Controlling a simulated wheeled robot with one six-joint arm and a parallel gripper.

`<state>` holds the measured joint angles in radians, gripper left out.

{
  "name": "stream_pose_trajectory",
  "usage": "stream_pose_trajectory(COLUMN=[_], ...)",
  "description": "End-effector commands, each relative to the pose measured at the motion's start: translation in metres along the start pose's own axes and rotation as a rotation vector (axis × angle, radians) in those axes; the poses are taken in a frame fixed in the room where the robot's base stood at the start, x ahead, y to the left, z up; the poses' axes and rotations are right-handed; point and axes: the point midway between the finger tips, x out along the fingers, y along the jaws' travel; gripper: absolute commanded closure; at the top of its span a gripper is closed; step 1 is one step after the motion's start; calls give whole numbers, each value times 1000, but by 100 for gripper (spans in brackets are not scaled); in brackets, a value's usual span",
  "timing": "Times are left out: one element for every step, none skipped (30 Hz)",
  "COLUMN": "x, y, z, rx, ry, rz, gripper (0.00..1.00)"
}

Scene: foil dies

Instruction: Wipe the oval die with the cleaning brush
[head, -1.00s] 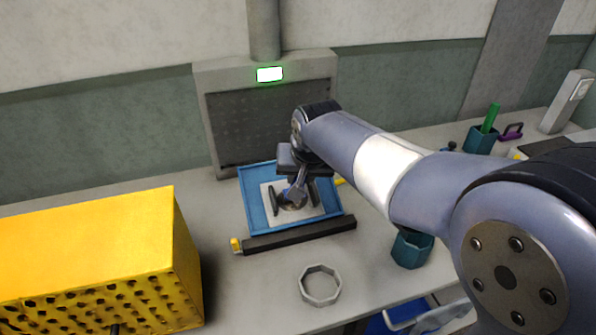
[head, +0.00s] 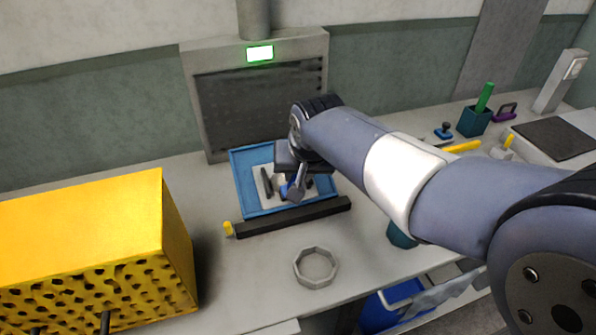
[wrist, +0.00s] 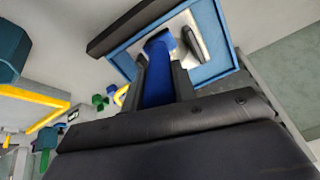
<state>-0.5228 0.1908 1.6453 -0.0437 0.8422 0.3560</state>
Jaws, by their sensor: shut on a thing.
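My gripper (wrist: 158,75) is shut on a blue cleaning brush (wrist: 157,88), whose blue head shows beyond the fingertips. In the head view my gripper (head: 291,187) is over the blue tray (head: 262,211), and a bit of the blue brush (head: 284,189) shows beside it. A pale plate (head: 260,188) lies in the tray. A long grey die-like piece with a dark side (wrist: 193,45) lies on the plate, right of the brush head. I cannot tell whether it is the oval die, nor whether the brush touches anything. My wrist hides part of the plate.
A dark bar (head: 292,217) lies along the tray's front edge. A grey octagonal ring (head: 315,267) lies in front of it. A large yellow perforated box (head: 85,245) fills the left. A grey panel (head: 262,115) stands behind. A teal holder (head: 474,121) stands at the back right.

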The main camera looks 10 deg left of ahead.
Motion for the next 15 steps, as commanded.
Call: stream_pose_trajectory(x=[-6,-8,-12,-15,-19,-23,-26,-29,-33,-36,-39,-43,-46,-49,-53], y=[0,0,-1,-1,-1,-1,-1,-1,-1,-1,-1,-1,-1,-1,-1], z=[-1,-2,-2,-2,-2,-2,-2,-2,-2,-2,-2,-2,-2,-2,-2], rx=[0,0,0,0,0,0,0,0,0,0,0,0,0,0,0], ry=[2,2,2,2,3,2,2,2,2,3,3,4,3,3,3], rz=[-1,-1,-1,-1,-1,-1,-1,-1,-1,-1,-1,-1,-1,-1,-1], gripper=[97,97,97,97,97,97,97,97,97,97,97,97,97,97,97])
